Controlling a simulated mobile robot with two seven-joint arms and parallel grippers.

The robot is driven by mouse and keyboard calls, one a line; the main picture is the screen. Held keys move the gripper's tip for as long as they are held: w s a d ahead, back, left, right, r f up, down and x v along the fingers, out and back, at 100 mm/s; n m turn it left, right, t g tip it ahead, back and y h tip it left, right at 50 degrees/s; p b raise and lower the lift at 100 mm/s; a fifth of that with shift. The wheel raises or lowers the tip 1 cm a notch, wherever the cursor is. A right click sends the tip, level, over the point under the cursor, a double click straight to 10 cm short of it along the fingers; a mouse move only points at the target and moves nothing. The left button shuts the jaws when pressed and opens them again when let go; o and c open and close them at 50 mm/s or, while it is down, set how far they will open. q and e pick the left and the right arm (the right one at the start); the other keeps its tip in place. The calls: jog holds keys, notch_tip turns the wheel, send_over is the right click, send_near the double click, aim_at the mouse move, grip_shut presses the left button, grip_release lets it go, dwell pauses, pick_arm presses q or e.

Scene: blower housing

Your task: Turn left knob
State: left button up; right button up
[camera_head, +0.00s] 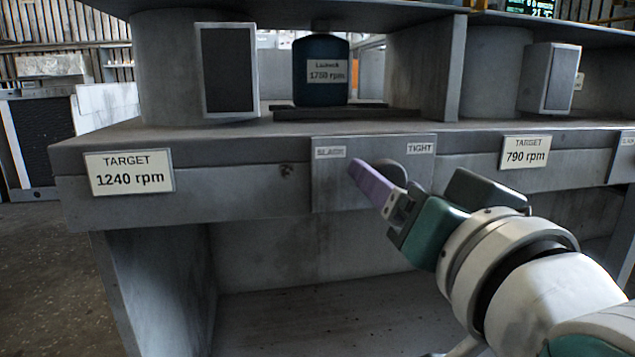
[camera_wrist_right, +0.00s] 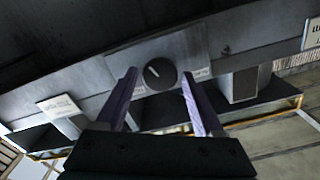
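The left knob (camera_head: 393,171) is a dark round knob on a grey panel (camera_head: 331,187) labelled SLACK at left and TIGHT at right. It is partly hidden behind my right gripper in the head view. In the right wrist view the knob (camera_wrist_right: 161,74) shows whole, with a white pointer mark slanting to the upper left. My right gripper (camera_wrist_right: 158,76) is open, its purple fingers on either side of the knob with visible gaps. In the head view the gripper (camera_head: 366,183) is in front of the panel; contact cannot be told. My left gripper is not in view.
A sign reading TARGET 1240 rpm (camera_head: 130,172) is left of the panel; another reads 790 rpm (camera_head: 525,152) to the right. A dark blue cylinder labelled Launch 1750 rpm (camera_head: 320,88) stands above on the bench. Part of another panel (camera_head: 624,155) shows at the right edge.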

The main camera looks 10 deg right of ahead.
jog(key=shift+o, duration=0.8)
jog(key=s+p, duration=0.2)
jog(key=s, duration=0.8)
jog(key=shift+d, duration=0.15)
